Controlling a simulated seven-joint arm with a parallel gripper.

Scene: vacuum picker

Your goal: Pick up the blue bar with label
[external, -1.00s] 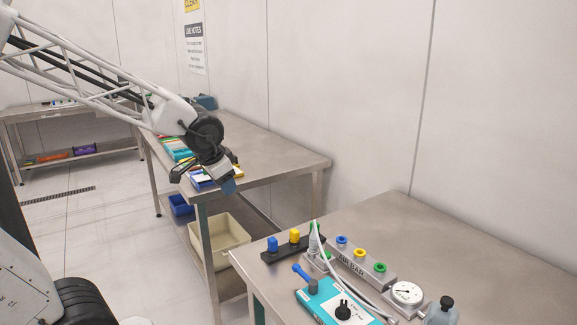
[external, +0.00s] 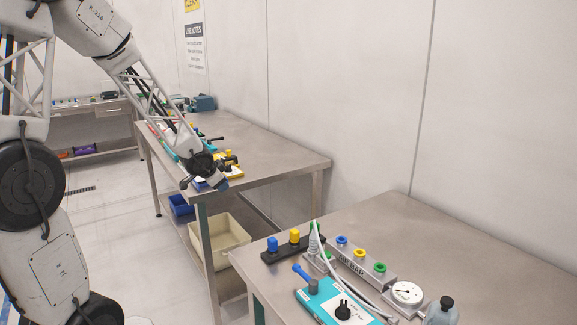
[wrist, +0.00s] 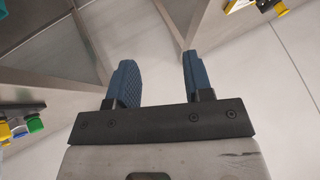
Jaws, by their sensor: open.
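My gripper (external: 221,180) is at the front end of the middle steel table in the external view. In the wrist view my gripper (wrist: 156,66) has its two blue fingers spread, with only floor and table edges between them. A blue and white item (external: 203,184) lies on the table close by my gripper, partly hidden by it. I cannot tell whether it is the blue bar with label. No label can be read on it.
The near table holds a teal unit (external: 320,297) with a white label, a dial gauge (external: 407,293) and a black strip (external: 285,251) with blue and yellow knobs. A beige bin (external: 222,243) and a blue bin (external: 181,206) are under the middle table.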

